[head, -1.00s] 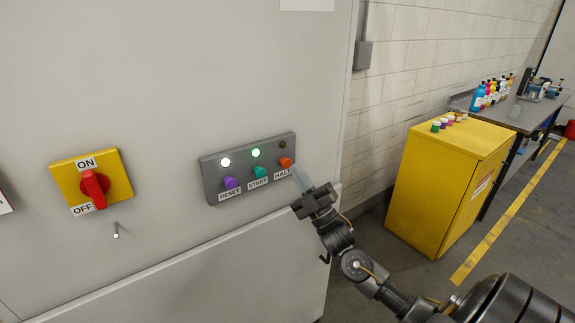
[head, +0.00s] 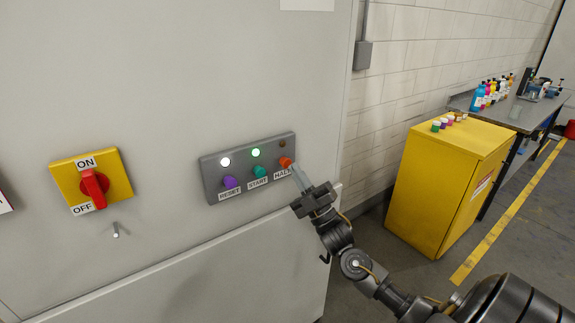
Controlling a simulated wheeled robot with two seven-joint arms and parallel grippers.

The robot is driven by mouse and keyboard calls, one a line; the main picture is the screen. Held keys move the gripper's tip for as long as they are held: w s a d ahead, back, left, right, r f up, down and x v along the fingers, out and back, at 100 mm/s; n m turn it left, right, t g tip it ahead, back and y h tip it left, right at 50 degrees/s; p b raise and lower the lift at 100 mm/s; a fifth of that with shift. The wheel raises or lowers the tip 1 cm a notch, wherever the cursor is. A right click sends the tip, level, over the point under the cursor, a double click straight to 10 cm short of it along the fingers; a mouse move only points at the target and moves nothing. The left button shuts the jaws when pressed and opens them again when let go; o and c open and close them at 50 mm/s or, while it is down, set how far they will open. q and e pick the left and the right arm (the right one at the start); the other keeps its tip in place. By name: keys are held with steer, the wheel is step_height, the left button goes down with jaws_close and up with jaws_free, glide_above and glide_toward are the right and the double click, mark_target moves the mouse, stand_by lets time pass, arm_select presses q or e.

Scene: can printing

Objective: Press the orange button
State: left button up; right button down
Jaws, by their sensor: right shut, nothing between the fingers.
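The orange button (head: 286,162) sits at the right end of a grey control panel (head: 213,178) on the light cabinet wall, above a label reading HALT that is partly covered. My right gripper (head: 297,170) is shut and empty, its fingertips just to the lower right of the orange button. I cannot tell whether they touch it. A teal button (head: 260,171) labelled START and a purple button (head: 230,182) labelled RESET are to its left. White and green lamps glow above these two; the lamp (head: 282,143) above the orange button is dark. My left gripper is not in view.
A yellow plate with a red ON/OFF rotary switch (head: 94,186) is on the wall at left. A yellow cabinet (head: 420,190) with small jars stands at right, before a workbench (head: 520,115) with bottles.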

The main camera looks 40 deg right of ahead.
steer(key=shift+w, duration=0.35)
steer(key=shift+w+b, duration=0.4)
steer(key=shift+w, duration=0.4)
stand_by(0.9)
steer(key=shift+s, duration=0.15)
stand_by(0.3)
steer(key=shift+s+p, duration=0.4)
steer(key=shift+s, duration=0.7)
steer(key=shift+s+p, duration=0.7)
steer(key=shift+s, duration=1.8)
